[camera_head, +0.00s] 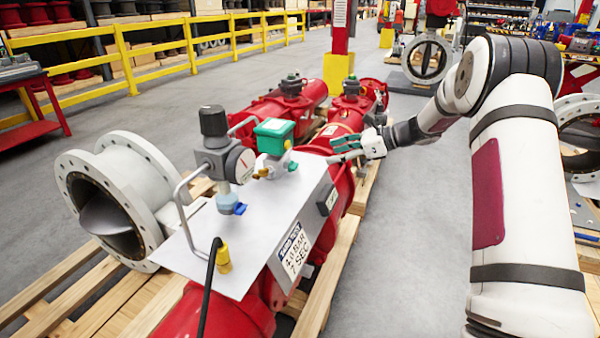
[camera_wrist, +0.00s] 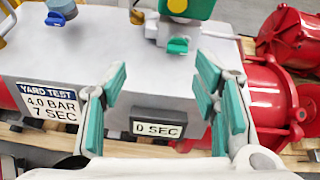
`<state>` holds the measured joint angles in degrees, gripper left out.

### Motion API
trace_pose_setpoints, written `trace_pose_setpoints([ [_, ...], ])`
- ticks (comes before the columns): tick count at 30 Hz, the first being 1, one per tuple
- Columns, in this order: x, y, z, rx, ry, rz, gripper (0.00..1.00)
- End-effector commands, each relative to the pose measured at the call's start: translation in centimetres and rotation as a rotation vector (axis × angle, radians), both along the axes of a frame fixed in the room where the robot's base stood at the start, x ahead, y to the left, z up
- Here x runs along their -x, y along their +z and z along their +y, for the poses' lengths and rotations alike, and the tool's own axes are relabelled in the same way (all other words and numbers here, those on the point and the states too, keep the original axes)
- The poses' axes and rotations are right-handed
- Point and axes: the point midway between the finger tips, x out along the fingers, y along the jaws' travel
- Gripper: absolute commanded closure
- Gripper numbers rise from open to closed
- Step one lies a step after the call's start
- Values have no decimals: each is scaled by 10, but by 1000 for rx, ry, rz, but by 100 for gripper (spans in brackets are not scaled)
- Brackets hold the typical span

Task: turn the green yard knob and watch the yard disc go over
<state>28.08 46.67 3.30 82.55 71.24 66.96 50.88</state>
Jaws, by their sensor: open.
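A small green knob (camera_head: 293,166) sits below a green and white box (camera_head: 274,136) on the grey panel (camera_head: 190,245). In the wrist view the knob (camera_wrist: 177,45) looks teal, under the box's yellow cap (camera_wrist: 177,5). My gripper (camera_head: 345,151) is open and empty, to the right of the panel. In the wrist view its teal-padded fingers (camera_wrist: 162,75) are spread, with the knob beyond them, apart from it. A grey disc (camera_head: 108,215) sits inside the white flanged valve body (camera_head: 143,165) at left, seemingly tilted across the bore.
A gauge (camera_head: 240,164) with a dark-topped regulator and a blue knob (camera_head: 240,208) stand on the panel beside a bent metal bar. The panel's front has a test sign (camera_wrist: 52,100) and a display reading 0 SEC (camera_wrist: 158,129). Red pipework (camera_head: 340,130) lies behind.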

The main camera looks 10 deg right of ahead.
Motion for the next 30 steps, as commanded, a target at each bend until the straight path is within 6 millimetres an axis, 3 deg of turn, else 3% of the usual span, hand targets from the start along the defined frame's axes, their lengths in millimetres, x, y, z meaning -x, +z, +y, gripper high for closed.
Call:
trace_pose_setpoints([
  [1,-8,-16,-8,-35,-29,12,45],
  [3,-15,-26,-16,-70,-60,25,45],
  [9,-25,-37,-17,-104,-87,36,45],
  [30,-88,-82,72,-99,-86,35,45],
])
